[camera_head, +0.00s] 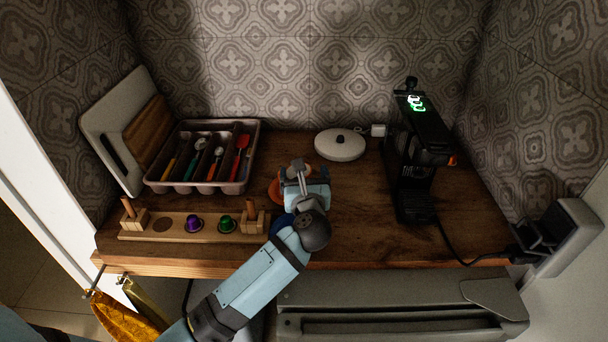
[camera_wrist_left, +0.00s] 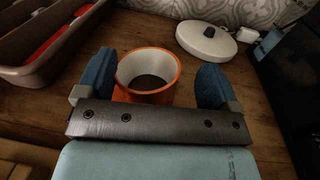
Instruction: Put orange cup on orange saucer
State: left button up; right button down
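The orange cup (camera_wrist_left: 128,88), white inside with a dark bottom, stands upright between the two blue fingertips of my left gripper (camera_wrist_left: 155,85) in the left wrist view. The fingers are spread wider than the cup, with a visible gap at its right side. In the head view my left gripper (camera_head: 300,175) is over the middle of the wooden counter and hides most of the cup. Orange shows just left of the gripper there; I cannot tell cup from saucer in it. No separate orange saucer can be made out. My right gripper is not in view.
A cutlery tray (camera_head: 205,187) and a wooden capsule holder (camera_head: 175,235) are to the left on the counter (camera_head: 355,220). A round white lidded dish (camera_head: 340,147) is behind the gripper. A black coffee machine (camera_head: 420,150) stands at the right.

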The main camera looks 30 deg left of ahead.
pick_arm(q)
jog(key=shift+r, duration=0.1)
jog(key=shift+r+p, duration=0.4)
jog(key=shift+r, duration=0.05)
jog(key=v, duration=1.2)
jog(key=shift+b, duration=0.3)
